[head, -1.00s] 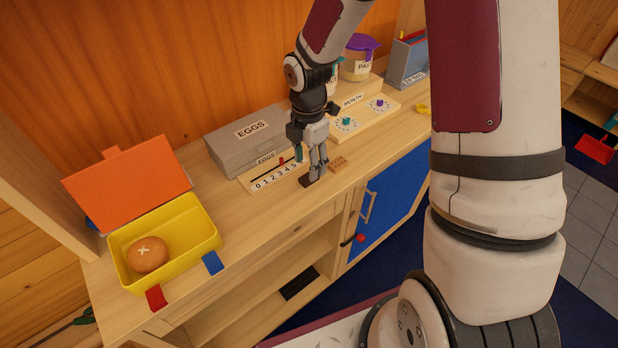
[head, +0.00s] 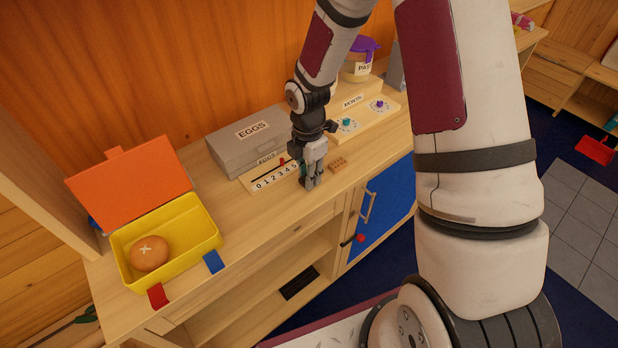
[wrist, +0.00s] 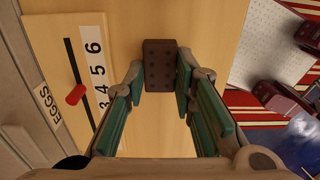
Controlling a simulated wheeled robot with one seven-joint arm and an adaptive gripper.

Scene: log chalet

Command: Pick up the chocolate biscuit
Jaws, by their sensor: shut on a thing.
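The chocolate biscuit (wrist: 160,62) is a dark brown rectangle with rows of small holes. In the wrist view it lies between my two fingertips, with its far part sticking out past them. My gripper (wrist: 160,88) is shut on its sides; in the head view my gripper (head: 311,184) is low at the counter top, near the front edge. The fingers hide the biscuit in the head view. I cannot tell whether it is still resting on the counter.
A lighter tan biscuit (head: 338,165) lies just right of my gripper. Behind stand a number slider board (head: 270,178) and a grey eggs box (head: 247,143). A yellow lunchbox (head: 196,241) holding a round bun (head: 149,254) is at left. Bare counter lies between.

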